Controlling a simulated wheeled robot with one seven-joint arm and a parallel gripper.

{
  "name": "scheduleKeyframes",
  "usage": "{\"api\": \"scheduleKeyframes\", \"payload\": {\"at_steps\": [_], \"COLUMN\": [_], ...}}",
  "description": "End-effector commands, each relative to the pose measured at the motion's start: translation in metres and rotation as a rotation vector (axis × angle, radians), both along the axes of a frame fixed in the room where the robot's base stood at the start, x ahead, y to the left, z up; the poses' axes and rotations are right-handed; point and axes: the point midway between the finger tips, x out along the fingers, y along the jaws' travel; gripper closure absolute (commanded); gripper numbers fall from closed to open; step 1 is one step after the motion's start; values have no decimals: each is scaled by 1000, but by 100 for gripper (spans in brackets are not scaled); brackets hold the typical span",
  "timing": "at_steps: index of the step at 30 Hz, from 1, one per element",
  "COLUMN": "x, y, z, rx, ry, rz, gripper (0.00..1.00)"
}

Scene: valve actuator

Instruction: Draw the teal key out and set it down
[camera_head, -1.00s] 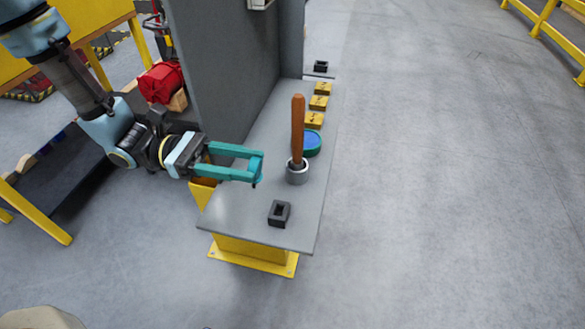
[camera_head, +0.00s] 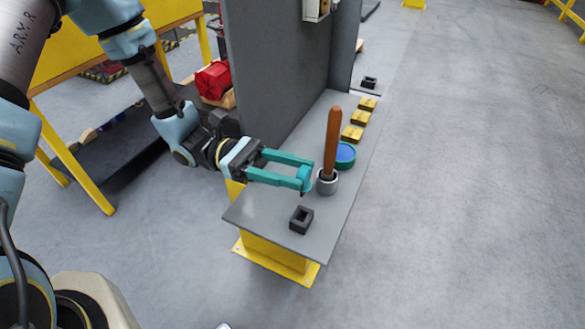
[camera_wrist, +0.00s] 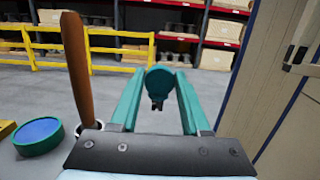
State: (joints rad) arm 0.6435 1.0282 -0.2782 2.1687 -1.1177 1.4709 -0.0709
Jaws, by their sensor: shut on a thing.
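My gripper (camera_head: 306,180) has long teal fingers and is shut on the teal key (camera_wrist: 160,82). In the wrist view the key's round teal head sits between the fingertips, with a dark bit pointing down from it. In the head view the key is largely lost against the same-coloured fingers; only a small dark tip shows below them. The gripper is held above the grey bench top (camera_head: 262,214), left of the grey cup (camera_head: 327,183) and behind a black square open-topped block (camera_head: 301,219). The key touches nothing else that I can see.
A brown wooden handle (camera_head: 332,142) stands upright in the cup, close to my fingertips. A blue-topped teal round dish (camera_head: 345,155) and several yellow blocks (camera_head: 352,133) lie further back. A tall grey panel (camera_head: 285,70) borders the bench. The bench's front corner is bare.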

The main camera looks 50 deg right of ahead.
Motion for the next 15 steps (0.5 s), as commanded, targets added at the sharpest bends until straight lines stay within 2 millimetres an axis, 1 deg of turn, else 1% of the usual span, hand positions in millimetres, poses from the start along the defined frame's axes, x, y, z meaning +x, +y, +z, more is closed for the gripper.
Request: {"api": "scheduleKeyframes", "payload": {"at_steps": [5,15], "x": [0,0], "y": [0,0], "z": [-13,-45], "rx": [1,0], "ry": [1,1], "rz": [1,2], "gripper": [100,100]}}
